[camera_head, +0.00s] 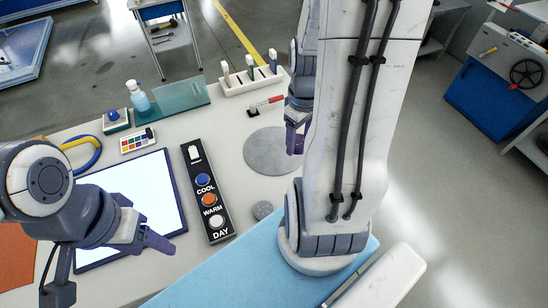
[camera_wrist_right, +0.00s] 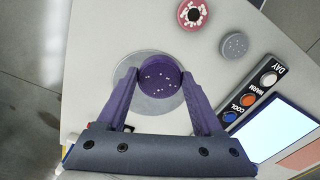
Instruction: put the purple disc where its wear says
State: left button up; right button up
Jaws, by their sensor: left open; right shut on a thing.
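The purple disc (camera_wrist_right: 160,77), with small pale specks on its face, is between the fingers of my right gripper (camera_wrist_right: 159,72). The gripper is shut on it, over a round grey plate (camera_wrist_right: 148,108). In the head view the right gripper (camera_head: 296,140) is at the right edge of the plate (camera_head: 265,150); I cannot make out the disc there. My left gripper (camera_head: 160,243) is open and empty, over the right front of the glowing white panel (camera_head: 140,195). A black strip (camera_head: 190,170) with COOL, WARM and DAY buttons lies between panel and plate.
A grey disc (camera_head: 263,210) lies right of the strip. A red-and-white disc (camera_wrist_right: 194,14) shows in the right wrist view. A tool rack (camera_head: 255,86), teal plate (camera_head: 182,100), bottle (camera_head: 138,96) and colour palette (camera_head: 138,140) stand at the back.

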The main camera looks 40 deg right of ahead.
jog(key=shift+s+d+f, duration=0.2)
jog(key=shift+s+d, duration=0.05)
jog(key=shift+s, duration=0.3)
jog(key=p, duration=0.1)
send_over(274, 149)
notch_tip(274, 149, down, 6)
jog(key=shift+s+f, duration=0.1)
jog(key=shift+f, duration=0.15)
notch_tip(274, 149, down, 4)
jog(key=shift+r+p, duration=0.1)
jog(key=shift+p, duration=0.25)
pick_arm(q)
jog(key=shift+r, duration=0.5)
pick_arm(e)
jog(key=shift+f, duration=0.2)
jog(key=shift+f, duration=0.2)
jog(key=o, duration=1.5)
pick_arm(q)
jog(key=shift+f, duration=0.1)
pick_arm(e)
jog(key=shift+o, duration=0.2)
jog(key=shift+r, duration=0.1)
